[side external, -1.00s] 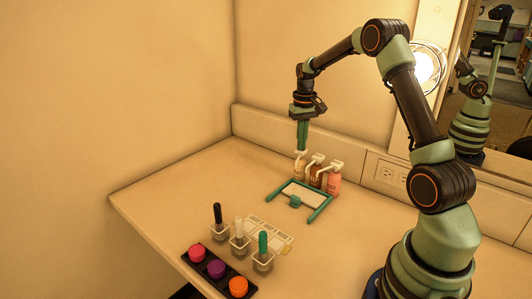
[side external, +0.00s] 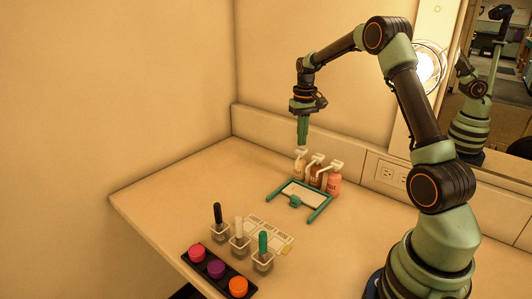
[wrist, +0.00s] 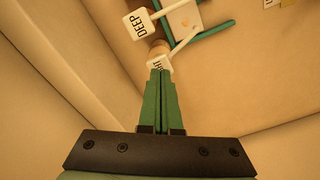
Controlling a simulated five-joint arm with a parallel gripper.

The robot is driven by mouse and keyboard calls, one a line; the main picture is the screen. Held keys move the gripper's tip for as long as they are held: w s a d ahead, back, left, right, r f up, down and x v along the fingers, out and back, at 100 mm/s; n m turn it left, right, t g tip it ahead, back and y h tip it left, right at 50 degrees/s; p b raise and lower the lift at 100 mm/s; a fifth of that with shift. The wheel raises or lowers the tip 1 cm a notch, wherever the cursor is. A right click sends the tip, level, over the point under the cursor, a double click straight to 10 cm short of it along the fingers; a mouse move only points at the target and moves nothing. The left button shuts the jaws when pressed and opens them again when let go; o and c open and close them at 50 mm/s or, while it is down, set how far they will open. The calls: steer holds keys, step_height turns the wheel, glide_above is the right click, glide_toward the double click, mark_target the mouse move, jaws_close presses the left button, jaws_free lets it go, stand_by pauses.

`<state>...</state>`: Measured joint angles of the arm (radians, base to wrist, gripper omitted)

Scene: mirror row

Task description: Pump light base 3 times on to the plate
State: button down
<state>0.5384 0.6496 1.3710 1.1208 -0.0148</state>
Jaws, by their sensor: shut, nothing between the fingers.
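My gripper (side external: 302,144) is shut and empty, pointing down just above the white pump head (side external: 300,153) of the leftmost bottle (side external: 300,170). In the wrist view my fingertips (wrist: 161,72) overlap that pump head (wrist: 158,63), whose partly covered label ends in "HT"; a small gap or light contact is hard to tell. The middle brown bottle (side external: 315,178) stands beside it; a pump head marked "DEEP" (wrist: 142,22) shows in the wrist view. The pale plate (side external: 300,193) lies in a green frame (side external: 318,213) before the bottles. A small tan spot (wrist: 184,27) shows on it.
A pink bottle (side external: 333,183) stands at the right of the row. Nearer are a palette card (side external: 268,232), several clear holders with a black (side external: 217,212), a white and a green handle, and a black tray of coloured pots (side external: 216,268). The table's left side is clear.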

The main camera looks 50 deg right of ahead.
steer(key=shift+f, duration=1.4)
steer(key=shift+r, duration=1.45)
steer(key=shift+f, duration=0.1)
steer(key=shift+f, duration=1.35)
steer(key=shift+r, duration=1.45)
